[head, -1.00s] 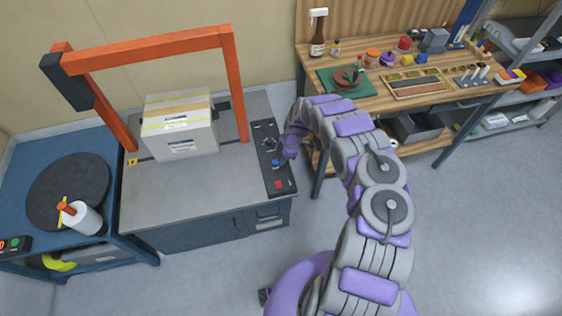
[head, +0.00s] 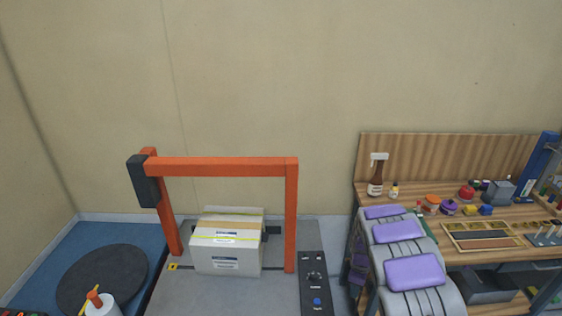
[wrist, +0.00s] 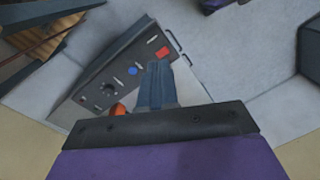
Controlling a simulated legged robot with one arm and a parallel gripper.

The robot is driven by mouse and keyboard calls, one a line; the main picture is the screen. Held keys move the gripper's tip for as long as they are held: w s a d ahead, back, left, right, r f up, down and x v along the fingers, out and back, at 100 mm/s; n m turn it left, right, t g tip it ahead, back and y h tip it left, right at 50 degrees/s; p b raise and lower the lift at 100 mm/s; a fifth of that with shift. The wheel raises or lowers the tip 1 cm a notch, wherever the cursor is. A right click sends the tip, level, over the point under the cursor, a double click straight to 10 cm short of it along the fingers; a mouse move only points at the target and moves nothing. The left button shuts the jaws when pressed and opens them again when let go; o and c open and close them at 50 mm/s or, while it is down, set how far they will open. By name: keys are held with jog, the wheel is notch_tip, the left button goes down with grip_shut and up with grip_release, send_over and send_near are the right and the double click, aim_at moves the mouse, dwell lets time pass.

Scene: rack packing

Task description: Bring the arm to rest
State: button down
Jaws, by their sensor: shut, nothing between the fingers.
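My arm (head: 413,271) shows in the head view at the lower right, in front of the workbench, with grey links and purple pads. Its end is out of that view. In the wrist view my gripper (wrist: 157,68) is shut and empty, with its dark fingers together. The fingers overlap the edge of the black control panel (wrist: 110,82) in that view, with its blue button, red button and knob. I cannot tell whether they touch it. The panel also shows in the head view (head: 314,275), right of the orange frame.
A taped carton (head: 226,262) stands on the grey machine table under the orange frame (head: 291,215). A blue table with a black turntable (head: 102,280) is at the left. The workbench (head: 510,247) at the right carries bottles, jars and trays. Floor is open beside the panel.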

jog(key=s+a+r+m+h+b, duration=0.15)
jog(key=s+r+m, duration=0.25)
jog(key=s+r, duration=0.45)
jog(key=s+a+r+m+b, duration=0.1)
jog(key=s+r+m+b, duration=0.15)
jog(key=s+r, duration=0.55)
jog(key=s+a+r+m+b, duration=0.1)
jog(key=s+a+r+m, duration=0.1)
jog(key=s, duration=1)
jog(key=s+a+r+m+y+b, duration=0.1)
jog(key=s+a+m, duration=0.3)
jog(key=s, duration=0.8)
jog(key=shift+s+a+r+g+b, duration=0.3)
jog(key=shift+a+r+b, duration=0.35)
jog(key=shift+a, duration=0.2)
